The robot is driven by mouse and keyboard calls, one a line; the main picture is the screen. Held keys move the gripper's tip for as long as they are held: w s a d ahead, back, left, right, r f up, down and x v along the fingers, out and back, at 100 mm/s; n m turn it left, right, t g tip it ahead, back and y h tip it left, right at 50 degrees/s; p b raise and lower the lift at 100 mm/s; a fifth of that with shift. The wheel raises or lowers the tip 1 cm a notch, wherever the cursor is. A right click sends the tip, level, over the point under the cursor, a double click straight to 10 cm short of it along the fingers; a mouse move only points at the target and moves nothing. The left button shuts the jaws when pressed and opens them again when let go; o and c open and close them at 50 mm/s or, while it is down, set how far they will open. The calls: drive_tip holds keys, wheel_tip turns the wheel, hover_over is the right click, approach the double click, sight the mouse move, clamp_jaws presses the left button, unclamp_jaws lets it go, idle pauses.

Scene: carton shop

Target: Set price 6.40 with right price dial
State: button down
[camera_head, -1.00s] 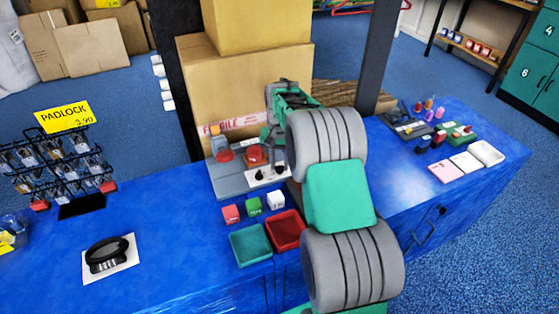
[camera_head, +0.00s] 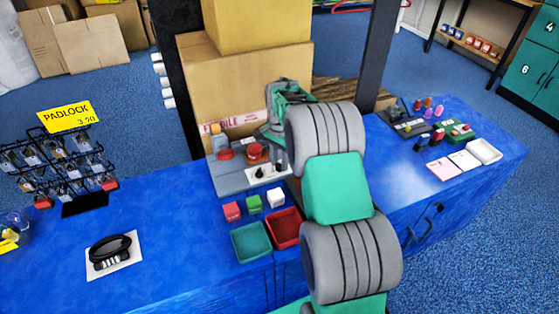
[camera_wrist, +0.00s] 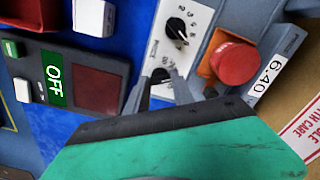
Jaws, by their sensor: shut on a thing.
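A white panel with two black dials stands on a grey unit at the table's back. The left price dial (camera_wrist: 177,28) shows uncovered in the wrist view and also in the head view (camera_head: 262,173). The right price dial (camera_wrist: 160,75) is at the lower end of the panel in the wrist view, between the fingers of my gripper (camera_wrist: 162,92). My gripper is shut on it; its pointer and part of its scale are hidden.
A red mushroom button (camera_wrist: 236,63) is close to my fingers. Small cubes, a green tray (camera_head: 251,242) and a red tray (camera_head: 286,228) sit in front. Cartons (camera_head: 240,90) stand behind.

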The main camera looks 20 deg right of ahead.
sight(280, 164)
drive_tip(key=c, duration=1.1)
unclamp_jaws()
wheel_tip(280, 164, up, 8)
drive_tip(key=shift+f, duration=0.15)
